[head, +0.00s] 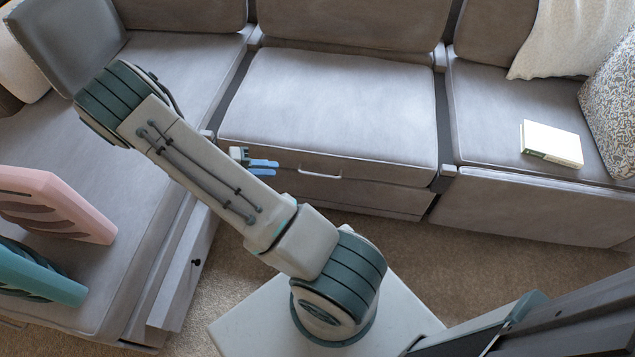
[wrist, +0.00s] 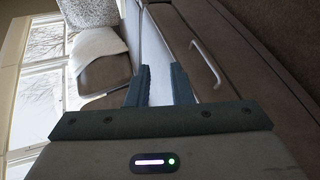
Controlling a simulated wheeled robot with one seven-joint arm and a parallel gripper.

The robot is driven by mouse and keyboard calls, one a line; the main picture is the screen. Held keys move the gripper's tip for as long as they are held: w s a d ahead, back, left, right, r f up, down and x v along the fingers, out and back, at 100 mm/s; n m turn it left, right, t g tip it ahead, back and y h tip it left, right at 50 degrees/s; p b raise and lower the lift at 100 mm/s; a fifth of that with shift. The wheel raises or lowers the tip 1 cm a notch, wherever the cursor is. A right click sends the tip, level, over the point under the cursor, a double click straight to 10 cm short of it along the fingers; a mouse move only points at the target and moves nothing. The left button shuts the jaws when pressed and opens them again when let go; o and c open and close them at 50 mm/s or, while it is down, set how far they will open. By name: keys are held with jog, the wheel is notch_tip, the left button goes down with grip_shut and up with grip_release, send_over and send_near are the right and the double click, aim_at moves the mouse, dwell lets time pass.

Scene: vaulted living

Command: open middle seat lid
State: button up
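The middle seat lid (head: 330,100) is the grey cushioned top of the sofa's middle section, and it lies flat and closed. A pale bar handle (head: 320,173) is on its front, just below the cushion edge. The handle also shows in the wrist view (wrist: 207,62), to the right of the fingers. My gripper (head: 264,167) is in front of the left part of the middle seat front, left of the handle and apart from it. In the wrist view its two blue-grey fingers (wrist: 159,82) stand apart with nothing between them.
A white book (head: 551,143) lies on the right seat (head: 490,110), near patterned and cream cushions. Pink (head: 55,205) and teal (head: 38,275) objects rest on the left seat section. A drawer-like front with a dark knob (head: 196,262) is at left. Carpet (head: 420,260) is clear before the middle seat.

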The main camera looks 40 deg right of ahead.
aim_at(317, 175)
jog(key=d+f+n+t+h+b, duration=0.1)
jog(key=d+f+t+h+b, duration=0.2)
jog(key=f, duration=0.7)
jog(key=d+f+n+t+h+b, duration=0.15)
jog(key=f+h+b, duration=0.25)
jog(key=f, duration=0.6)
jog(key=shift+m, duration=0.25)
jog(key=d, duration=0.4)
jog(key=d+r+b, duration=0.1)
jog(key=d, duration=0.7)
jog(key=shift+s+d+r+b, duration=0.2)
jog(key=shift+d+r+b, duration=0.15)
jog(key=shift+d, duration=0.05)
grip_shut()
